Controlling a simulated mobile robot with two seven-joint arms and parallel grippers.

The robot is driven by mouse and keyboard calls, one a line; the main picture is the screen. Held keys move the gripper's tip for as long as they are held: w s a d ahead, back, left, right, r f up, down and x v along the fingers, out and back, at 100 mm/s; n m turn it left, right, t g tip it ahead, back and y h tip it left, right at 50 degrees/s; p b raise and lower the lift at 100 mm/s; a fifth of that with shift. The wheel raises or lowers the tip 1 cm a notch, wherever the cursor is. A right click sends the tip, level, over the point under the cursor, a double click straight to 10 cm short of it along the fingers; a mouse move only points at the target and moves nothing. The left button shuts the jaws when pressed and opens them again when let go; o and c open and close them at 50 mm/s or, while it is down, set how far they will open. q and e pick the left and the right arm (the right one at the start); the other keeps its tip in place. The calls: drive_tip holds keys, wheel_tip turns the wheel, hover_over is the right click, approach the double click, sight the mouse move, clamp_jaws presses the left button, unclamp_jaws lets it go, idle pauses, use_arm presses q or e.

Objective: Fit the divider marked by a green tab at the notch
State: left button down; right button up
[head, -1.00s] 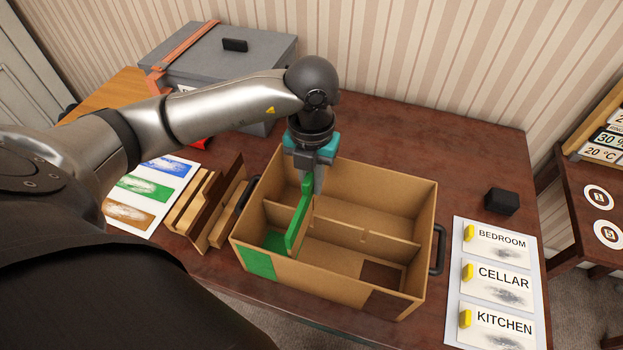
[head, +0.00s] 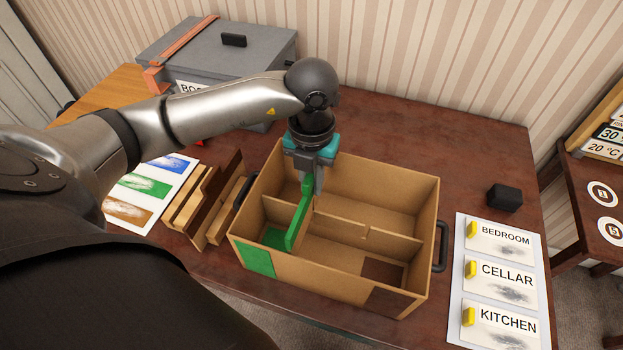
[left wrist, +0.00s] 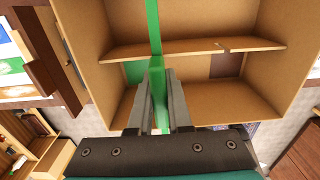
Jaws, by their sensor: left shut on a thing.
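The green-edged divider (head: 297,229) stands upright inside the open cardboard box (head: 400,186), in its left part. My left gripper (head: 308,188) is shut on the divider's tab from above. In the left wrist view the two fingers (left wrist: 158,100) close on the green strip (left wrist: 154,28). The divider crosses the long inner partition (head: 340,229); whether it sits fully down in a notch I cannot tell. A green patch (head: 255,259) marks the box's front left wall and floor. My right gripper is not in view.
Several loose dividers (head: 212,210) stand in a rack left of the box. A grey lidded box (head: 217,62) stands behind. A label sheet (head: 505,232) and a black block (head: 504,197) lie to the right. A dark brown patch (head: 388,301) marks the box's front right.

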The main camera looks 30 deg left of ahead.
use_arm(q)
drive_tip(key=shift+f+b, duration=2.65)
drive_tip(key=shift+f, duration=0.7)
drive_tip(key=c, duration=0.8)
unclamp_jaws()
drive_tip(key=shift+o, duration=0.2)
wheel_tip(320, 180, up, 15)
drive_tip(key=p, duration=0.2)
drive_tip(key=shift+r+p, duration=0.1)
drive_tip(key=shift+p, duration=0.2)
wheel_tip(320, 180, up, 5)
drive_tip(key=p, duration=0.4)
drive_tip(key=shift+r, duration=0.1)
drive_tip(key=shift+s, duration=0.1)
